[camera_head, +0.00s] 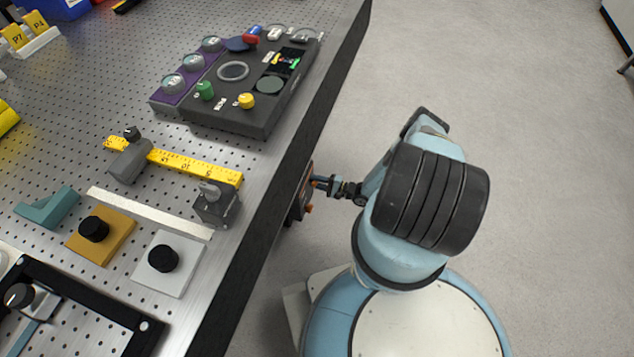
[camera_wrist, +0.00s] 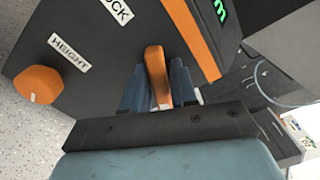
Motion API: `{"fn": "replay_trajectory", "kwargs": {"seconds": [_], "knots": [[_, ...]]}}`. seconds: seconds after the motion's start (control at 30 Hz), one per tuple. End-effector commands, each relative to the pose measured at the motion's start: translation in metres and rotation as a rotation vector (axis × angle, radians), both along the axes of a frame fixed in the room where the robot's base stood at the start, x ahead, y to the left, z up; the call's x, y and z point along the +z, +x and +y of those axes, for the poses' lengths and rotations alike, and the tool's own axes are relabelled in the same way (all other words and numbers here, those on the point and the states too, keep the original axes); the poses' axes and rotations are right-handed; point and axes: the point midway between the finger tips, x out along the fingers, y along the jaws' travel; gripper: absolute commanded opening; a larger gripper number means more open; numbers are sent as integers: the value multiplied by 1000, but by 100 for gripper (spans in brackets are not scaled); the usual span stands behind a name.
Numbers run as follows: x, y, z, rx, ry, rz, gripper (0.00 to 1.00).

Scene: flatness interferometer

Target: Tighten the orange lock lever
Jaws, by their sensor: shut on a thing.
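The orange lock lever (camera_wrist: 156,75) stands out from a dark box (camera_wrist: 120,60) in the wrist view, below a white label ending in "OCK" (camera_wrist: 117,10). My gripper (camera_wrist: 160,90) is shut on the lever, with one blue-grey finger on each side of it. The lever's far end is hidden between the fingers and my gripper body. In the head view my gripper (camera_head: 322,182) reaches the box (camera_head: 300,195) at the side of the table. The lever cannot be made out clearly there.
An orange knob (camera_wrist: 38,84) by a "HEIGHT" label sits left of the lever. A green display (camera_wrist: 220,10) is at the upper right. The perforated table (camera_head: 60,165) carries a control panel (camera_head: 235,85) and a yellow ruler (camera_head: 190,165). The floor (camera_head: 530,120) right of my arm is clear.

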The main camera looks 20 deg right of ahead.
Motion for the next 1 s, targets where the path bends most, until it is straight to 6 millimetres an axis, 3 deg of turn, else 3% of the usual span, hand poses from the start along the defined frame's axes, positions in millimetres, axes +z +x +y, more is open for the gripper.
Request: {"fn": "replay_trajectory", "kwargs": {"seconds": [0.5, 1.0], "knots": [[-3, -2, 3, 4, -199, -267, 0], [-4, -4, 4, 6, -237, -318, 0]]}}
